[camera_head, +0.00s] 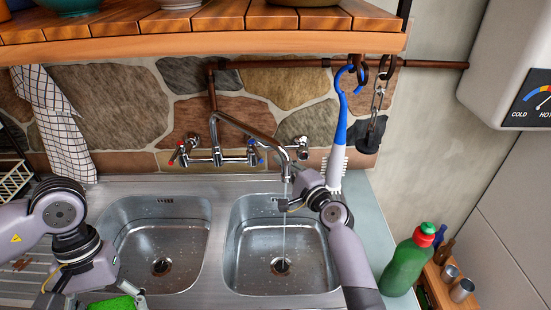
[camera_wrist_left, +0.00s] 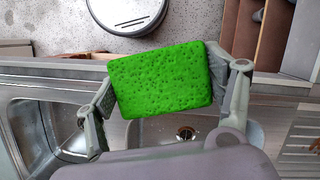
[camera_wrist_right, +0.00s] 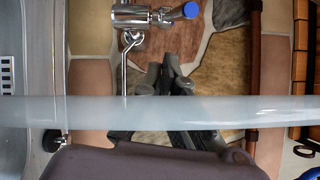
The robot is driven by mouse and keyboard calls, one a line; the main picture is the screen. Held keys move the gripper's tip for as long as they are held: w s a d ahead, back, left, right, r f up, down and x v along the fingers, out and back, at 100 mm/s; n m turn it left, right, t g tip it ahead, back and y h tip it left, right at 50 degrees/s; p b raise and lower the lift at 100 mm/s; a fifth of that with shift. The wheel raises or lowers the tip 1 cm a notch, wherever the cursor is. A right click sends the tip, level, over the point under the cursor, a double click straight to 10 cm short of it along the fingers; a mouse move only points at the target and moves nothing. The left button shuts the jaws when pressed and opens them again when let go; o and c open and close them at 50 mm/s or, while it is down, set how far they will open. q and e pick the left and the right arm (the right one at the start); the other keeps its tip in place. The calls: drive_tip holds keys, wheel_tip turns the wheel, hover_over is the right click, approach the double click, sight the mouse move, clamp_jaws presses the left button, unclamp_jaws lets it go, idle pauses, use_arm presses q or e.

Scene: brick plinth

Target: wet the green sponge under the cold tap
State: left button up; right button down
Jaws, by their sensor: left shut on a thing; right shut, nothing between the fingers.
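The green sponge (camera_head: 114,303) shows at the bottom edge of the head view, in front of the left basin. My left gripper (camera_wrist_left: 168,86) is shut on the sponge, with one finger at each end. The wall tap (camera_head: 232,157) has a red-marked handle (camera_head: 178,154) at left and a blue-marked handle (camera_head: 258,153) at right. The handle with blue also shows in the right wrist view (camera_wrist_right: 190,10). A thin water stream (camera_head: 284,232) falls from the spout into the right basin (camera_head: 240,275). My right gripper (camera_head: 288,205) is shut and empty near the spout.
The left basin (camera_head: 130,262) is empty. A blue and white brush (camera_head: 338,160) hangs close to my right gripper. A green bottle (camera_head: 408,262) stands right of the sink. A wooden shelf (camera_head: 220,45) overhangs the tap. A pale see-through band crosses the right wrist view.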

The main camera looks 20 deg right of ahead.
drive_tip(key=a, duration=0.2)
drive_tip(key=shift+s+a+r+p, duration=0.2)
drive_tip(key=shift+a+r+p, duration=0.1)
drive_tip(key=shift+r+p, duration=0.1)
drive_tip(key=shift+s+a+r, duration=0.1)
drive_tip(key=shift+s+a, duration=0.05)
drive_tip(key=shift+a, duration=0.65)
